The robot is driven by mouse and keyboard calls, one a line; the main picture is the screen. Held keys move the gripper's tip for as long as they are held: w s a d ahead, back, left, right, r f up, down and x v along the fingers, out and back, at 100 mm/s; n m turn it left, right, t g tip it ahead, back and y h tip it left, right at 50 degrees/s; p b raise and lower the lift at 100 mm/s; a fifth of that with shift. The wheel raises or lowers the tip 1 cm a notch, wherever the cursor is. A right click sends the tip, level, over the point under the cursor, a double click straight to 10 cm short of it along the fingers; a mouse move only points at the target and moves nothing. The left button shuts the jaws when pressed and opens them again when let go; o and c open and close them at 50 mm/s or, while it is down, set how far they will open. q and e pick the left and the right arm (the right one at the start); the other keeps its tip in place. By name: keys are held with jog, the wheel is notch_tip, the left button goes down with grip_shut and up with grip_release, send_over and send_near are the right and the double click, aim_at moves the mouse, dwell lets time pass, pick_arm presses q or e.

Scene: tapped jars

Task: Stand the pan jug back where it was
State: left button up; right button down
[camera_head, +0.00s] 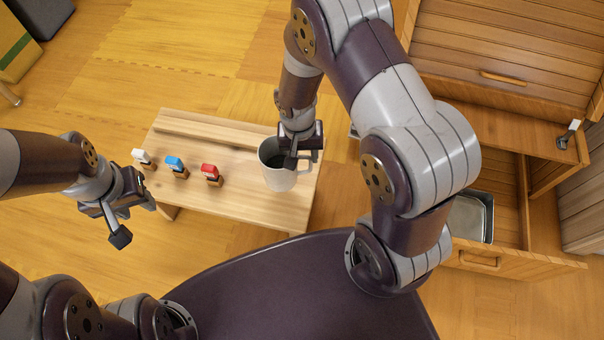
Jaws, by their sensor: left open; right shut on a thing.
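A pale grey jug (277,180) with a dark inside is at the right end of the low wooden table (235,205). Its handle is on its right side. My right gripper (293,160) comes down from above and is shut on the jug at its rim or handle side; the fingers partly hide the exact contact. I cannot tell whether the jug's base touches the table. My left gripper (130,222) is open and empty, off the table's left front side.
Small wooden blocks with a white top (139,155), a blue top (175,163) and a red top (210,171) stand left of the jug. At the right, a wooden cabinet (500,75) has an open drawer (525,258) holding a metal pan (488,215).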

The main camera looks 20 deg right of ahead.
jog(key=shift+s+f, duration=0.2)
jog(key=shift+f, duration=0.25)
pick_arm(q)
jog(key=shift+f, duration=0.6)
pick_arm(e)
jog(key=shift+r, duration=0.2)
pick_arm(q)
jog(key=shift+r, duration=0.15)
pick_arm(e)
notch_tip(320, 180, down, 6)
jog(key=b, duration=0.3)
jog(key=shift+r+b, duration=0.15)
jog(key=shift+b, duration=0.25)
pick_arm(q)
notch_tip(320, 180, down, 4)
jog(key=shift+f, duration=0.1)
pick_arm(e)
jog(key=shift+s, duration=0.1)
pick_arm(q)
jog(key=shift+r, duration=0.25)
